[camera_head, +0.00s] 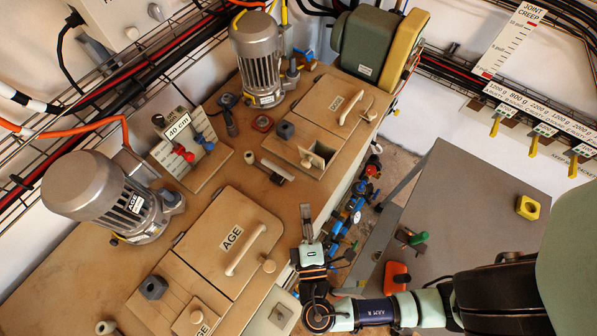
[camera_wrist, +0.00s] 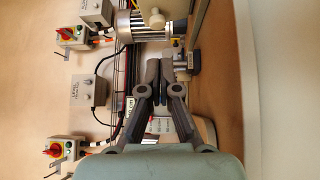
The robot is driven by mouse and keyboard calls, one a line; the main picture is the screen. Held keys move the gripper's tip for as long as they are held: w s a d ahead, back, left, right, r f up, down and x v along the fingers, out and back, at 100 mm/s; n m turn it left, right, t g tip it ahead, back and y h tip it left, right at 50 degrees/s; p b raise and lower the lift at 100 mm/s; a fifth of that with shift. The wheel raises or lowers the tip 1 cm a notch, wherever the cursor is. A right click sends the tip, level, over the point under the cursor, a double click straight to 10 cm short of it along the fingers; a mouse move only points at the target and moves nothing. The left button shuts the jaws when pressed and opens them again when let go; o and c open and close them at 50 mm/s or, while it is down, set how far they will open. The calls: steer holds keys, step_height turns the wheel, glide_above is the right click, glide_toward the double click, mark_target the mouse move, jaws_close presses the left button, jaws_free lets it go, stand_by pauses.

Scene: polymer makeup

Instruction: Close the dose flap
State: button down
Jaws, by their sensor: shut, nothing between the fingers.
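The flap cannot be made out in the wrist view.
A second handled lid (camera_head: 355,120) lies beyond the flap. Motors (camera_head: 258,60) and a 40 cm panel (camera_head: 178,128) stand behind. A grey table (camera_head: 470,200) is right.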

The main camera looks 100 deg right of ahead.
mark_target(309, 163)
steer(key=shift+s+a+f+n+t+h, duration=0.25)
steer(key=shift+s+f+n, duration=0.2)
steer(key=shift+n, duration=0.45)
steer(key=shift+r, duration=0.15)
steer(key=d, duration=0.3)
steer(key=d+r, duration=0.1)
steer(key=d, duration=0.6)
steer(key=shift+w+r+b, duration=0.2)
steer(key=shift+w+b, duration=0.1)
steer(key=shift+b, duration=0.1)
steer(key=shift+r, duration=0.1)
